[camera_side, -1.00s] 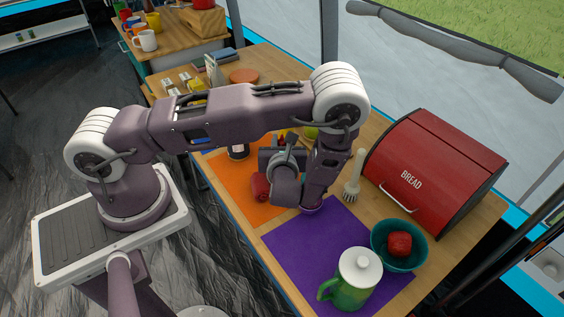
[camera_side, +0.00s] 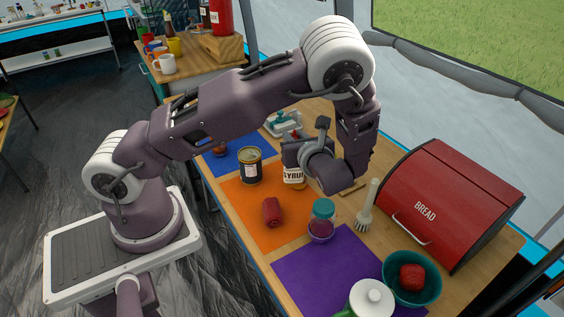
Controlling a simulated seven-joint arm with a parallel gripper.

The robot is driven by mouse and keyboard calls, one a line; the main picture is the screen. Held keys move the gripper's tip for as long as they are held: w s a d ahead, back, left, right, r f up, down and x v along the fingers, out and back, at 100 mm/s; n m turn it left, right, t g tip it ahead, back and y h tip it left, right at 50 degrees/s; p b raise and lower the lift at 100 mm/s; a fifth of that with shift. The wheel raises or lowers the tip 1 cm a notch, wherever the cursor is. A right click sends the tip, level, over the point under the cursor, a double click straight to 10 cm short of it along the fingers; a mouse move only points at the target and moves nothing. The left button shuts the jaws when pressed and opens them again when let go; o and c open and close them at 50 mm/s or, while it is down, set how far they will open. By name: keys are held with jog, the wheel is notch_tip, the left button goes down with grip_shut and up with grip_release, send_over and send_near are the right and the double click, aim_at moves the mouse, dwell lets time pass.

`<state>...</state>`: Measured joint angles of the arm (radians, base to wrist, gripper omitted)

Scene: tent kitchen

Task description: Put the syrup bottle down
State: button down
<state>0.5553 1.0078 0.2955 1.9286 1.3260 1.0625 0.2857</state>
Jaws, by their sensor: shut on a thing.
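The syrup bottle (camera_side: 293,177) has a white label reading SYRUP, with amber showing around it. It looks upright, near the far right edge of the orange mat (camera_side: 236,197). My gripper (camera_side: 296,151) is shut on its upper part from above, and the gripper and wrist hide the top of the bottle. I cannot tell whether its base touches the surface or hangs just above it.
A dark can (camera_side: 249,167) and a red roll (camera_side: 272,212) are on the orange mat. A teal-lidded jar (camera_side: 321,222) stands by the purple mat (camera_side: 318,265). A brush (camera_side: 367,207) and red bread box (camera_side: 432,203) are right. Bare orange mat lies between can and roll.

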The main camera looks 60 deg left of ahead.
jog(key=f+n+g, duration=0.1)
jog(key=w+f+n+g, duration=0.1)
jog(key=shift+w+f, duration=0.15)
jog(key=shift+f, duration=0.2)
jog(key=shift+w+a+r+m+t, duration=1.25)
jog(key=shift+w+m+t, duration=0.6)
jog(key=shift+w, duration=3.9)
jog(key=s+a+r+m+t+h, duration=0.1)
jog(key=s+a+m+t+h, duration=0.2)
jog(key=a, duration=0.5)
jog(key=s+a+m+t+h, duration=0.3)
jog(key=a, duration=0.5)
notch_tip(320, 180, down, 9)
jog(key=shift+s+f, duration=0.15)
jog(key=shift+f, duration=0.05)
jog(key=c, duration=1.3)
grip_release()
jog(key=shift+o, duration=0.2)
